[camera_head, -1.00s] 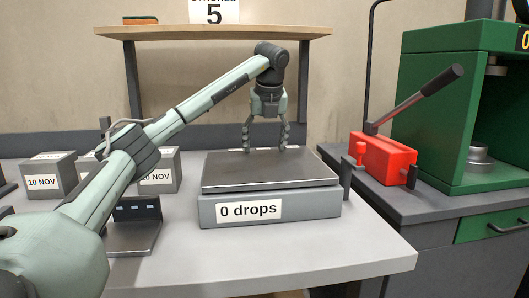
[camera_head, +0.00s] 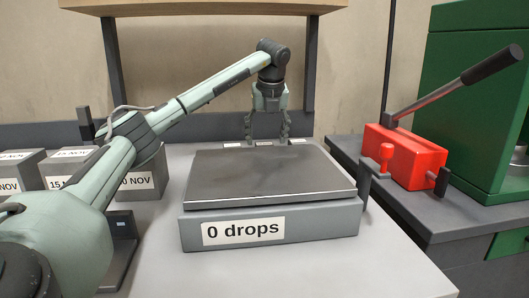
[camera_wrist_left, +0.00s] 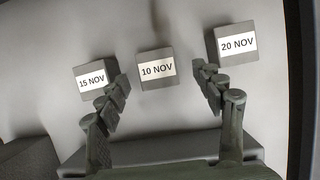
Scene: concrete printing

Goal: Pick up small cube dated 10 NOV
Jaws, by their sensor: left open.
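The small cube dated 10 NOV (camera_wrist_left: 156,69) is grey with a white label. In the left wrist view it lies ahead of and between my open fingers, with no finger visibly touching it. My left gripper (camera_head: 267,134) is open and empty, pointing down behind the flow table in the head view; its fingers also show in the wrist view (camera_wrist_left: 164,84). Small cubes dated 15 NOV (camera_wrist_left: 92,80) and 20 NOV (camera_wrist_left: 236,43) flank the 10 NOV cube. In the head view only little light labels show behind the plate, too small to read. My right gripper is not in view.
The flow table marked "0 drops" (camera_head: 330,230) stands in front of the gripper. Larger dated cubes (camera_head: 150,183) stand at left, partly behind my left arm. A red lever unit (camera_head: 405,155) and green press (camera_head: 465,80) are at right. A shelf (camera_head: 200,6) hangs above.

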